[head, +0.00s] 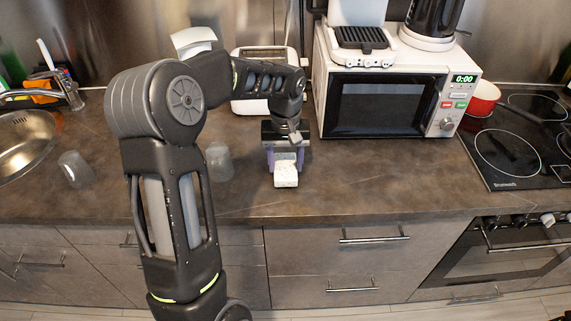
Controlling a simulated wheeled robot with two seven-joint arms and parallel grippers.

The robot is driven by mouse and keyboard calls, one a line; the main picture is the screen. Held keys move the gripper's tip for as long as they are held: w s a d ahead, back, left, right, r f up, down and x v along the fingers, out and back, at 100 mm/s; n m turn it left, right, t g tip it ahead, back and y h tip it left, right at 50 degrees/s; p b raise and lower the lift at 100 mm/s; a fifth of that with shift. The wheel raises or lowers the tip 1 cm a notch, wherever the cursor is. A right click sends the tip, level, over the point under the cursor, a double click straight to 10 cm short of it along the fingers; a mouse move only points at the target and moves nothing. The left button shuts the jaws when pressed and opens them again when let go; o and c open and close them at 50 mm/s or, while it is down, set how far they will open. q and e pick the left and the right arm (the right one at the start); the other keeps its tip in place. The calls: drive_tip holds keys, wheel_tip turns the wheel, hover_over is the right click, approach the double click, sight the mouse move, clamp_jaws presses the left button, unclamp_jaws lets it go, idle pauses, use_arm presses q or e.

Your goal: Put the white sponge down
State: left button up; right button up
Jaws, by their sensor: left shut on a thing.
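The white sponge (286,175) is a small pale block above or on the brown countertop, near the middle of the picture. My left gripper (286,163) points down and is shut on the sponge, with its purple-tinted fingers on either side of it. I cannot tell whether the sponge touches the counter. My right gripper is not in view.
The countertop (350,180) is clear to the right of the sponge. A clear glass (219,161) stands to its left, and another (75,169) lies near the sink (24,145). A toaster (250,104) and a microwave (378,106) stand behind, with a stove (510,155) at right.

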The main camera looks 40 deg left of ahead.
sight(286, 166)
use_arm(q)
drive_tip(key=shift+f, duration=0.6)
drive_tip(key=shift+f, duration=0.1)
drive_tip(key=o, duration=1.4)
wheel_tip(286, 166, up, 12)
drive_tip(key=shift+r+b, duration=0.15)
drive_tip(key=shift+b, duration=0.3)
